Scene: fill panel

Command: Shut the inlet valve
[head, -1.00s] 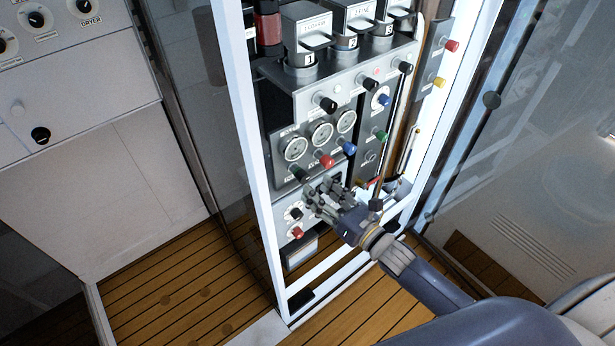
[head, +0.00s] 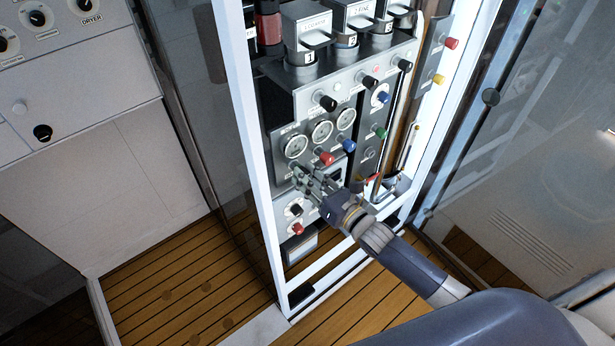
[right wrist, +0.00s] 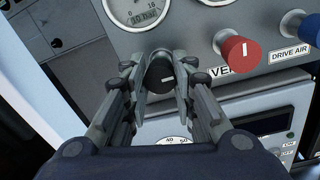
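A round black knob with a white mark (right wrist: 161,77) sits low on the grey gauge panel (right wrist: 262,82), under the left gauge (right wrist: 141,10). Its label is hidden, so I cannot read whether it says inlet. My right gripper (right wrist: 165,72) has one finger on each side of this knob, close against it, and looks shut on it. In the head view the right gripper (head: 303,179) reaches the panel's lower left corner and hides the knob. My left gripper is not in view.
To the knob's right are a red knob (right wrist: 239,51) and a blue knob (right wrist: 293,21) by the "DRIVE AIR" label. A lower panel carries a black knob (head: 296,209) and a red knob (head: 297,229). A white frame post (head: 247,120) stands left of the panel.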

